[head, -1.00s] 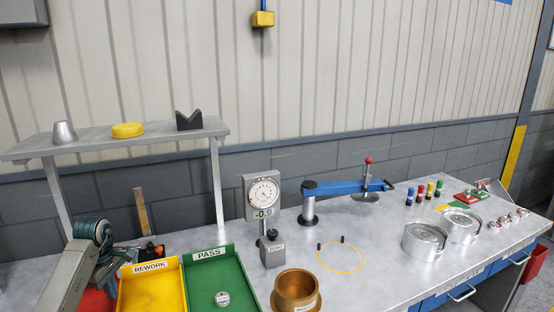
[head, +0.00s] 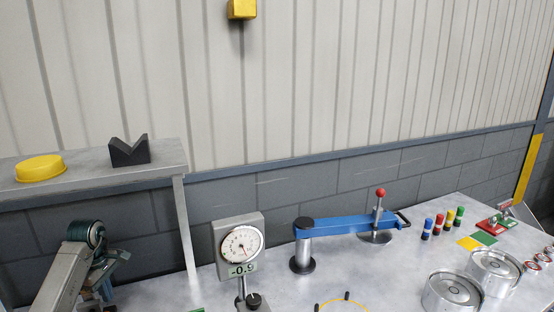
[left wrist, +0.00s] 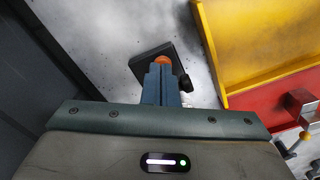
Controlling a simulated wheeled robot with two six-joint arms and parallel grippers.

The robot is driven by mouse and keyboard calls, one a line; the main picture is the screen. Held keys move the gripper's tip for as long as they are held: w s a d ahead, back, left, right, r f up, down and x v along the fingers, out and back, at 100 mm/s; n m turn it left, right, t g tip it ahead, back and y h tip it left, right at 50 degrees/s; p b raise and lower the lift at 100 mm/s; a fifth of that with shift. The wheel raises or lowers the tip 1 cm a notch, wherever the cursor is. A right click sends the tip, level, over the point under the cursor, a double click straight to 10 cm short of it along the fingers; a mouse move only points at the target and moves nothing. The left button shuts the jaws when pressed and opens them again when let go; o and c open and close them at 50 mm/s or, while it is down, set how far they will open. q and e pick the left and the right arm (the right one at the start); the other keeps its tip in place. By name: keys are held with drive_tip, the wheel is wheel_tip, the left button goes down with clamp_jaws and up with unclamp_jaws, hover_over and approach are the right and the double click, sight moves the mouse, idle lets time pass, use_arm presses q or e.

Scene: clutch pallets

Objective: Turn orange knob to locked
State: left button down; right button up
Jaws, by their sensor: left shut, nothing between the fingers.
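The orange knob (left wrist: 164,60) shows in the left wrist view, on or at a dark square block (left wrist: 143,62) lying on the grey tabletop. Only its far part shows; the fingers cover the rest. My left gripper (left wrist: 162,70) is shut and empty, its fingertips right at the knob. I cannot tell whether they touch it. In the head view my left gripper (head: 106,268) is at the lower left, its fingertips not clear, and the knob does not show. The knob's marks cannot be read. My right gripper is not in view.
A yellow tray (left wrist: 232,50) and a red surface (left wrist: 275,100) lie right of the block in the left wrist view. In the head view a dial gauge (head: 238,245), a shelf (head: 90,180) and a blue swing arm (head: 350,224) stand nearby.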

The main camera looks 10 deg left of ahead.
use_arm(q)
wheel_tip(320, 180, down, 7)
drive_tip(key=b, duration=0.4)
idle(0.4)
drive_tip(key=shift+a+b, duration=0.25)
drive_tip(key=shift+b, duration=0.05)
drive_tip(key=shift+s+b, duration=0.3)
drive_tip(key=shift+b, duration=0.05)
idle(0.4)
drive_tip(key=shift+s+b, duration=0.25)
drive_tip(key=shift+b, duration=0.1)
drive_tip(key=shift+s+d+r, duration=0.1)
drive_tip(key=shift+s+d, duration=0.05)
drive_tip(key=shift+d, duration=0.1)
